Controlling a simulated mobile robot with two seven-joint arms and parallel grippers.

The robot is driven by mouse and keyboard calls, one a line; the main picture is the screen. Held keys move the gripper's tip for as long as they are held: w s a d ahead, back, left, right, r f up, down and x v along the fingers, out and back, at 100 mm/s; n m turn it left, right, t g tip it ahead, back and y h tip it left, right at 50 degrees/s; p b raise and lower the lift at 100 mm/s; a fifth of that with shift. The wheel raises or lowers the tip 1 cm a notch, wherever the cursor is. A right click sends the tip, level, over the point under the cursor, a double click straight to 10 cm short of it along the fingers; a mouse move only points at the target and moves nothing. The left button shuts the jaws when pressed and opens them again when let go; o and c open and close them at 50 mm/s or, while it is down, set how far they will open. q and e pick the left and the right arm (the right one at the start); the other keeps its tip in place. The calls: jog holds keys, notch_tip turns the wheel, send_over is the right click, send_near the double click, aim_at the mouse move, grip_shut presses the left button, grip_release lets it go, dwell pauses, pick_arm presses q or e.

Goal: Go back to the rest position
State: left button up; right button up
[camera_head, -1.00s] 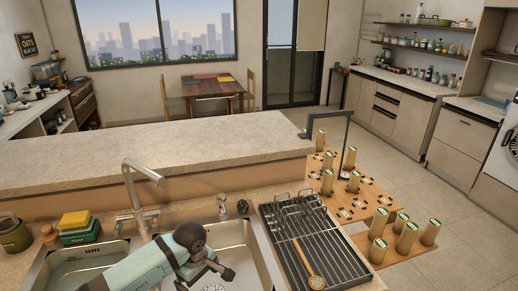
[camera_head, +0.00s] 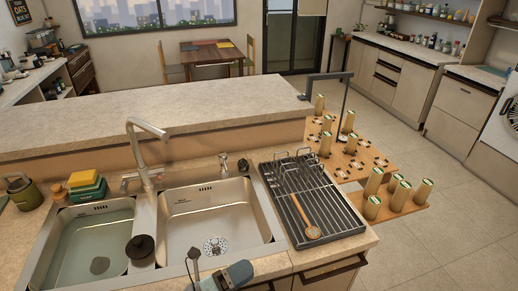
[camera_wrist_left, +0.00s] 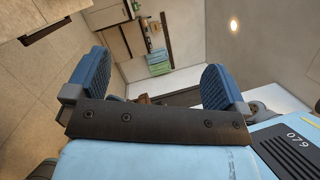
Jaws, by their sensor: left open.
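My left gripper (camera_head: 208,277) shows at the bottom edge of the head view, in front of the sink. Only part of it and a piece of its teal arm are in the frame. In the left wrist view its two blue-padded fingers (camera_wrist_left: 156,62) are wide apart, with nothing held between them. My right gripper is not in view.
The double sink (camera_head: 207,215) has a tall faucet (camera_head: 146,150). A black round-topped object (camera_head: 140,248) is at its divider. Several cans (camera_head: 397,195) stand on lower wooden boards beyond.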

pick_arm(q)
jog(key=s+a+f+n+t+y, duration=0.25)
jog(key=a+f+n+y, duration=0.3)
jog(key=n, duration=0.55)
jog(key=s+a+f+n+t+y, duration=0.1)
jog(key=a+f+n+t+y, duration=0.25)
jog(key=a+n+y, duration=0.6)
jog(key=s+a+f+n+g, duration=0.1)
jog(key=s+f+n+g, duration=0.3)
jog(key=s+f+n, duration=0.4)
jog(key=s+n, duration=0.1)
jog(key=n, duration=0.2)
jog(key=shift+f+g+b, duration=0.2)
jog(key=shift+g+b, duration=0.1)
jog(key=shift+g, duration=0.1)
jog(key=shift+a, duration=0.1)
